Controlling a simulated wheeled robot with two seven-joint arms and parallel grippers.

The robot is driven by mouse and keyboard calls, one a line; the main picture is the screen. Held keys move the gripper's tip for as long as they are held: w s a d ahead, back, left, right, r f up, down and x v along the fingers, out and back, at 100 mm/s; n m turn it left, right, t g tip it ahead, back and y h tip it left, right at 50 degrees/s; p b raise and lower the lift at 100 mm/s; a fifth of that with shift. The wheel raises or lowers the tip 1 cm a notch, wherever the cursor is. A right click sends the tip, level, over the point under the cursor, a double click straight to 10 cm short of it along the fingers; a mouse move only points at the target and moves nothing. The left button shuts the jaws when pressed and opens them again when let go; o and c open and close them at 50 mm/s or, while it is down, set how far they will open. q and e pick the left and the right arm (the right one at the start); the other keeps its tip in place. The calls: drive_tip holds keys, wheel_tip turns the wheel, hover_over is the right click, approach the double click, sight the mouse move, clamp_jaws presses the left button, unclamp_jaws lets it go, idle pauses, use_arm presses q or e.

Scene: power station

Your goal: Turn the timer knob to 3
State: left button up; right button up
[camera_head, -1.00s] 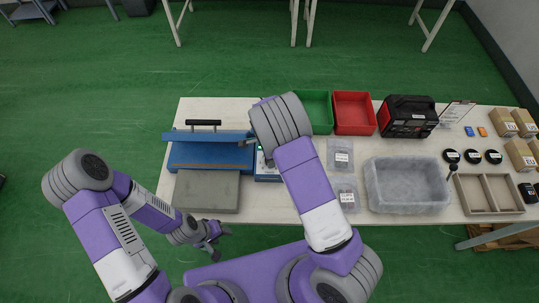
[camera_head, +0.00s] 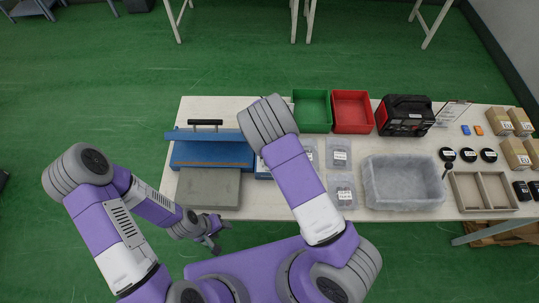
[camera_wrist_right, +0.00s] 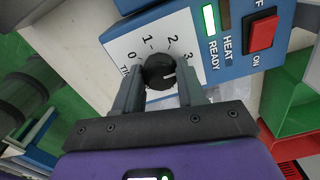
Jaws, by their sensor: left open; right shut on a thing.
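The black timer knob (camera_wrist_right: 160,71) sits on a white dial plate (camera_wrist_right: 120,47) marked 0, 1, 2 and 3, in the right wrist view. My right gripper (camera_wrist_right: 161,88) is shut on the knob, one finger on each side. A white mark on the knob faces right, roughly toward the 3 side; exact alignment is unclear. The dial is on a blue machine (camera_head: 212,153) on the table, where my right arm hides the knob in the head view. My left gripper (camera_head: 213,245) is open and empty, below the table's front edge.
A red rocker switch (camera_wrist_right: 262,33) and a lit green READY lamp (camera_wrist_right: 209,18) are beside the dial. Green (camera_head: 312,110) and red (camera_head: 352,112) bins, a black-red charger (camera_head: 405,115) and a grey tub (camera_head: 403,183) stand to the right.

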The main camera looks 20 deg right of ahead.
idle(0.3)
drive_tip(key=o, duration=1.1)
drive_tip(key=shift+c, duration=0.2)
drive_tip(key=shift+r, duration=0.15)
wheel_tip(320, 180, up, 7)
drive_tip(key=shift+r+p, duration=0.15)
drive_tip(key=shift+p, duration=0.15)
